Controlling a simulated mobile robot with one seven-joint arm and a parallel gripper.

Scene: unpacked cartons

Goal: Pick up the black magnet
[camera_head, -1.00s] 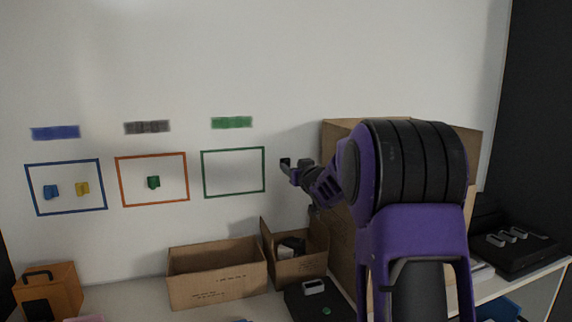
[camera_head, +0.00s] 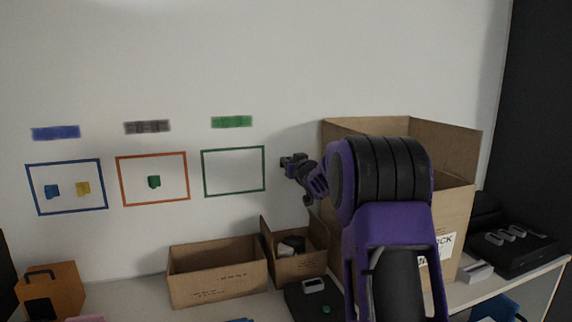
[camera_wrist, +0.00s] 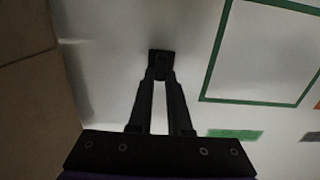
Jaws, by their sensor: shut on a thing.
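The black magnet (camera_wrist: 161,64) is a small dark block at the wall, between my fingertips in the wrist view. In the head view the magnet (camera_head: 285,162) shows as a small dark patch just right of the empty green frame. My gripper (camera_wrist: 160,78) is shut on the magnet, its two fingers meeting it at the wall. It also shows in the head view (camera_head: 293,162), reaching left toward the wall. I cannot tell whether the magnet still touches the wall.
The empty green frame (camera_head: 203,174) is left of my gripper. The orange frame (camera_head: 118,182) holds a green magnet; the blue frame (camera_head: 28,190) holds blue and yellow ones. Open cartons (camera_head: 217,285) stand below, and a tall carton (camera_head: 455,215) is close behind my arm.

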